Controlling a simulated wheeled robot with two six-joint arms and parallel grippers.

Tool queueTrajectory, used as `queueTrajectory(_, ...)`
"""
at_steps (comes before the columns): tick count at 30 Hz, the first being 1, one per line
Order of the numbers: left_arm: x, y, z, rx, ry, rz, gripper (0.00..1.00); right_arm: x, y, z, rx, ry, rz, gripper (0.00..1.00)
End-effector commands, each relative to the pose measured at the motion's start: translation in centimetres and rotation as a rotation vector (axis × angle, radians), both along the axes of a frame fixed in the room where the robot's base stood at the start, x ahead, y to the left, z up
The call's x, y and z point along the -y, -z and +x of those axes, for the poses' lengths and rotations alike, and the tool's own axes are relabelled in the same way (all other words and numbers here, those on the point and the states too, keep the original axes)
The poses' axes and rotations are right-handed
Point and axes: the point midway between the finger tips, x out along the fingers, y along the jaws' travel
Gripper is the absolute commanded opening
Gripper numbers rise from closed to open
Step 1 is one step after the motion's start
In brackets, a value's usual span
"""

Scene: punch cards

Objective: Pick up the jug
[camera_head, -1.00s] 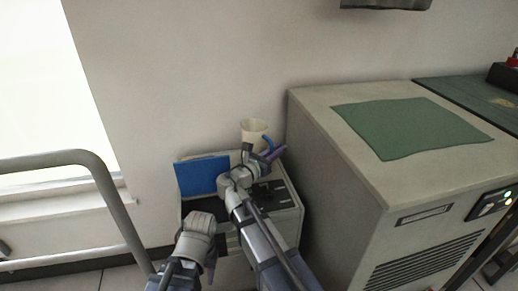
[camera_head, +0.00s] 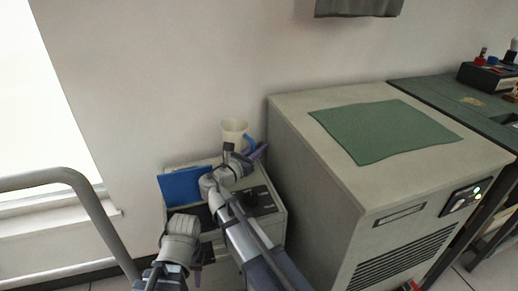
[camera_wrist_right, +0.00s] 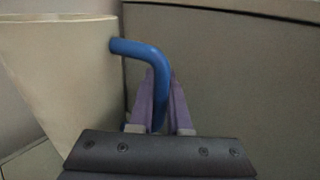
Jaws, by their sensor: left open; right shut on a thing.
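The jug (camera_head: 234,131) is cream with a blue handle, at the back of the small cabinet by the wall. My right gripper (camera_head: 258,151) is at the jug's right side. In the right wrist view the jug's pale body (camera_wrist_right: 62,75) fills the left, and my right gripper (camera_wrist_right: 160,98) is shut on its blue handle (camera_wrist_right: 140,48). The jug's base is hidden behind my right arm in the head view. My left gripper (camera_head: 197,262) is low at the front, left of my right arm, open; its fingers are only partly seen.
The small cabinet (camera_head: 268,232) carries a blue folder (camera_head: 186,186) and a dark device (camera_head: 255,200). A large grey cabinet (camera_head: 310,185) with a green mat (camera_head: 385,130) stands close on the right. A metal rail (camera_head: 100,215) is at the left.

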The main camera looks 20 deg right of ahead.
Motion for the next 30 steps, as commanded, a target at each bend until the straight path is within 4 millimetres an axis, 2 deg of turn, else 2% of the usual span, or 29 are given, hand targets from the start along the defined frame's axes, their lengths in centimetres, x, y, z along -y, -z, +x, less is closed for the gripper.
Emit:
queueTrajectory(1,0.0,-1.0,0.0,0.000,0.000,-0.001,0.42,0.0,-1.0,0.0,0.002,0.000,-0.001,0.00)
queueTrajectory(15,0.2,-5.2,-0.1,-0.003,-0.003,-0.008,0.42,0.0,-5.2,0.0,0.002,0.000,-0.001,0.00)
queueTrajectory(22,0.2,-6.4,-0.1,-0.003,-0.004,-0.010,0.42,0.0,-6.4,0.0,0.002,0.000,-0.001,0.00)
queueTrajectory(30,0.2,-6.7,-0.1,-0.004,-0.004,-0.011,0.42,0.0,-6.8,0.0,0.002,0.000,-0.001,0.00)
